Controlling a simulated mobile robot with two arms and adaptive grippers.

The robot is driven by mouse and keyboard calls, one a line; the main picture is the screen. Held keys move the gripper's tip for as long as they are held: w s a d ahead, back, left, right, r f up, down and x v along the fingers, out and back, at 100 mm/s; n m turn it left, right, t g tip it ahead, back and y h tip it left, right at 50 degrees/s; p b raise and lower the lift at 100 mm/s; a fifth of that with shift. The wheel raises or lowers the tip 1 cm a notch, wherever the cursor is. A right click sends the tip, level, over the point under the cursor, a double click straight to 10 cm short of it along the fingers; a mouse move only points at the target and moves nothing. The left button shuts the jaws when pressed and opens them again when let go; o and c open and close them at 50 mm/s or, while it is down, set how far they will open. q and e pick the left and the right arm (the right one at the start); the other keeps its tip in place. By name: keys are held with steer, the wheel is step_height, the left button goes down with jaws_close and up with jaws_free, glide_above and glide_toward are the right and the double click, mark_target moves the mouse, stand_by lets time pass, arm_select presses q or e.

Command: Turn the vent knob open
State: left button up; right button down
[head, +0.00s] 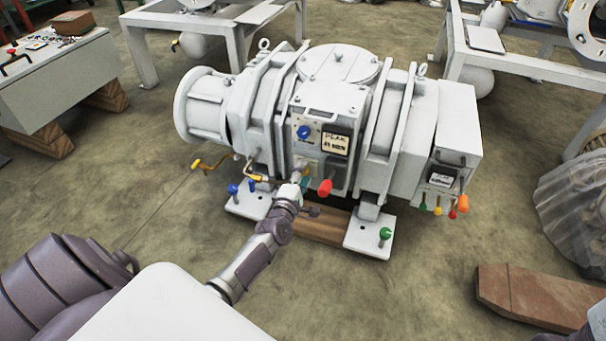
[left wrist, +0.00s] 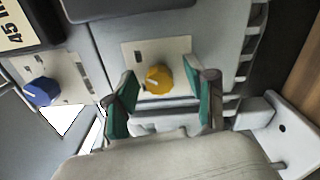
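The white screw vacuum (head: 338,62) stands in the middle of the head view. In the left wrist view, a yellow knob (left wrist: 158,80) sits on a light plate, and a blue knob (left wrist: 40,92) is on another plate to its left. The blue knob (head: 304,132) also shows in the head view; the yellow one is not clearly visible there. No label tells which knob is the vent. My left gripper (left wrist: 160,97) is open, its green-padded fingers apart on either side of the yellow knob. In the head view the left gripper (head: 302,178) is at the machine's front panel. My right gripper is out of view.
A red handle (head: 324,187) sticks out just right of my left gripper. Yellow-handled levers (head: 203,164) stand out to the left. Several coloured levers (head: 462,204) hang at the machine's right end. A wooden block (head: 535,298) lies on the floor at right.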

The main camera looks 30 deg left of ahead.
arm_select(q)
steer(key=v, duration=1.2)
stand_by(0.3)
